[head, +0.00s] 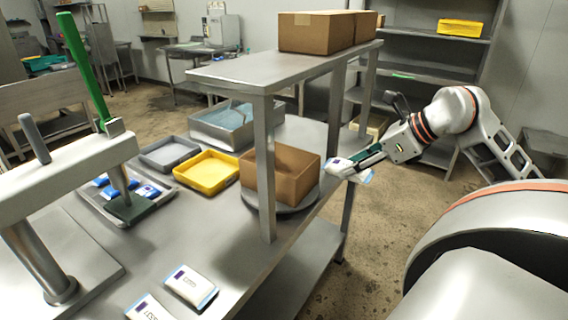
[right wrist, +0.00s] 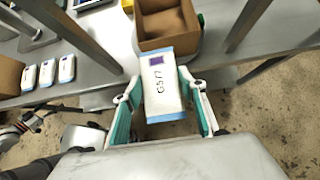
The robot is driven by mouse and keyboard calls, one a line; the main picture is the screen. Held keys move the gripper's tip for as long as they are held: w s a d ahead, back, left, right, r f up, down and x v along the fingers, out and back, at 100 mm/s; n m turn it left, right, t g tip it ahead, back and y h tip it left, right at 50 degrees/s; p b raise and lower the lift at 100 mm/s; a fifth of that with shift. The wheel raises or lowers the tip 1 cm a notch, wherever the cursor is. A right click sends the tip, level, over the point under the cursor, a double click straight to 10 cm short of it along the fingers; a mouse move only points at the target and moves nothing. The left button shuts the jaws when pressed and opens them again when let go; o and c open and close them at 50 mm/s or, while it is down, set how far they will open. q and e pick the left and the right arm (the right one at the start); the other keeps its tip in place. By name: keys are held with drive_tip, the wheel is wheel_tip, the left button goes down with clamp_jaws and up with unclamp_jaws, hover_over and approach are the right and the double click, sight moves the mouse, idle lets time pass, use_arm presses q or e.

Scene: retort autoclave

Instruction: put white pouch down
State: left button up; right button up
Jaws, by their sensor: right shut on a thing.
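My right gripper (head: 366,160) is shut on a white pouch (head: 343,169) with blue ends and a dark purple square. It holds the pouch in the air, just right of an open cardboard box (head: 295,181). In the right wrist view the pouch (right wrist: 162,88) sits between the two green-padded fingers (right wrist: 163,110), its printed code facing the camera. There the open box (right wrist: 150,40) lies just beyond the pouch. Two similar white pouches (head: 191,288) (head: 150,308) lie on the metal table at the front. My left gripper does not show.
The box stands on a round turntable (head: 282,207) by the table edge. A shelf post (head: 265,165) rises in front of it, under a raised shelf (head: 290,68). A yellow tray (head: 207,169), a grey tray (head: 168,154) and a press with a green handle (head: 84,70) stand left.

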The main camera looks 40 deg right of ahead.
drive_tip(key=w+a, duration=0.1)
drive_tip(key=w, duration=0.3)
drive_tip(key=w+a, duration=0.1)
drive_tip(key=w, duration=0.3)
drive_tip(key=w+a, duration=0.1)
drive_tip(key=w, duration=0.4)
drive_tip(key=shift+a+r, duration=0.1)
drive_tip(key=shift+a, duration=0.25)
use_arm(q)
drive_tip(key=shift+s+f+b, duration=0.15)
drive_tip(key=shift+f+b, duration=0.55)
use_arm(e)
drive_tip(key=x, duration=0.3)
drive_tip(key=shift+w+a+r, duration=0.1)
drive_tip(key=shift+w+r, duration=0.05)
drive_tip(key=shift+r, duration=0.05)
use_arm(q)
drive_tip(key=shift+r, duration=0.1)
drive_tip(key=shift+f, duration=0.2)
use_arm(e)
drive_tip(key=shift+f, duration=0.5)
drive_tip(key=shift+f, duration=0.1)
